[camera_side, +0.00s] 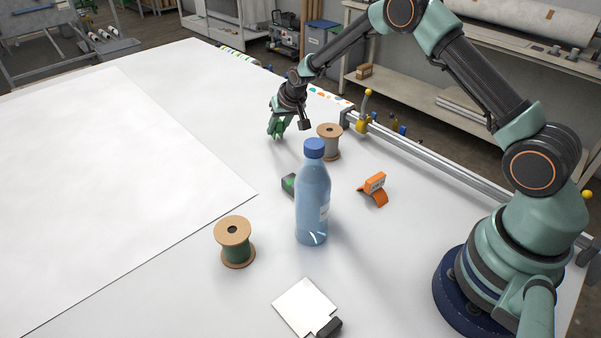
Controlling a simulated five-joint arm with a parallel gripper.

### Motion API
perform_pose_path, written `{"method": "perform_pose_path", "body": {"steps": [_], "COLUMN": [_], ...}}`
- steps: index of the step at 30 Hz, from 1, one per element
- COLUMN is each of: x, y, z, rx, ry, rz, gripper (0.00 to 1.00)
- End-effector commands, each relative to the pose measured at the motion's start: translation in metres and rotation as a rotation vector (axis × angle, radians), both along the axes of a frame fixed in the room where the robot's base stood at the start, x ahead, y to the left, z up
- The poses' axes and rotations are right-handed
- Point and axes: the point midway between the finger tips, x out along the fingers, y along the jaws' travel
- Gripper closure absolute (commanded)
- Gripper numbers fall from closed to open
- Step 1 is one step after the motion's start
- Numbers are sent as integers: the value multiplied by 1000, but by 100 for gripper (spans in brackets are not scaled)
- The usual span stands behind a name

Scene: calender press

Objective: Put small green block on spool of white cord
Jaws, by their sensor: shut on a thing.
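My gripper (278,127) is at the far middle of the table, pointing down. It is shut on the small green block (276,131), which is mostly covered by the fingers. I cannot tell if the block touches the table. The spool of white cord (330,143) stands upright to the right of my gripper and nearer the camera. It has tan flanges and pale cord. The bottle's cap overlaps its lower left edge.
A blue bottle (312,205) stands in front of the white spool. A green and black item (289,184) is partly hidden behind it. An orange item (374,188), a green-cord spool (235,243) and a white plate with a dark clip (304,306) are nearby. A metal rail (430,155) runs along the right.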

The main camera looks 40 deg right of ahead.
Motion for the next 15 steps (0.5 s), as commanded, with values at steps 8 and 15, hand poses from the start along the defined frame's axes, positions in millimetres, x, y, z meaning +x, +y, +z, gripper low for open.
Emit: {"method": "perform_pose_path", "body": {"steps": [8,15], "x": [1,1], "y": [0,0], "z": [65,131], "rx": [-1,-1], "ry": [-8,-7], "rz": [0,0], "gripper": [100,100]}}
